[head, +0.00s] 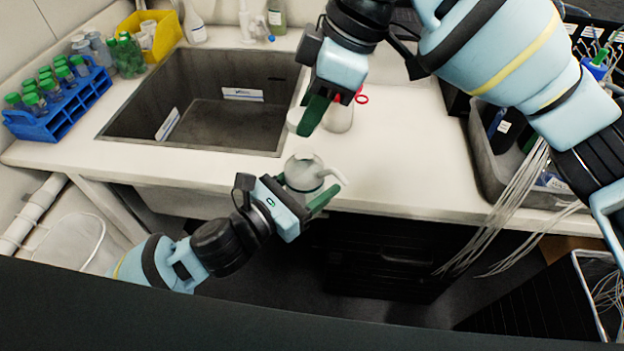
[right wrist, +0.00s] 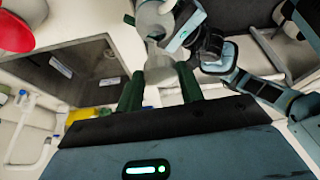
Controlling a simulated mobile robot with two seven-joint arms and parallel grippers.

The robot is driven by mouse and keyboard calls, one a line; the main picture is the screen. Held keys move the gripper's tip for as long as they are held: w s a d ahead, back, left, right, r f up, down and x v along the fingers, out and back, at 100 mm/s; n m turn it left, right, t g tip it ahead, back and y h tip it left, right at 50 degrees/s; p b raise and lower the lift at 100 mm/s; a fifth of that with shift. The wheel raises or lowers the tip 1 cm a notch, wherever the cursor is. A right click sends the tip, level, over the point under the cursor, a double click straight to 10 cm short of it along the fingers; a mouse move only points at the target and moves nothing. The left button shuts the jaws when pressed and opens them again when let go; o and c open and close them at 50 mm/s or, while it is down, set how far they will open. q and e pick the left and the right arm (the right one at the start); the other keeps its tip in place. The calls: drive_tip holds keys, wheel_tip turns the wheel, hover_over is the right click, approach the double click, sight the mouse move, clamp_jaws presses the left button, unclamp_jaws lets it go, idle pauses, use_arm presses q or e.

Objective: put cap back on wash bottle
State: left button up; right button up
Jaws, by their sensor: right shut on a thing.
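The wash bottle (head: 303,172) is pale grey and translucent, with a white bent spout on its right side. My left gripper (head: 300,190) is shut around its body and holds it in front of the counter edge. My right gripper (head: 312,120) is above and behind the bottle, shut on a small white cap (head: 295,117). The cap is apart from the bottle in the head view. In the right wrist view a pale piece (right wrist: 160,74) shows between the green fingers, with the bottle (right wrist: 153,20) beyond it. The far finger partly hides the cap.
A flask (head: 340,116) with red parts stands behind my right gripper. The sink (head: 150,85) is at left, with a blue tube rack (head: 65,115) beside it. A grey bin (head: 485,165) with supplies is at right. The counter's middle is clear.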

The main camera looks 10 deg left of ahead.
sight(312, 153)
drive_tip(key=shift+f, duration=1.75)
drive_tip(key=shift+f, duration=0.9)
drive_tip(key=shift+f, duration=0.55)
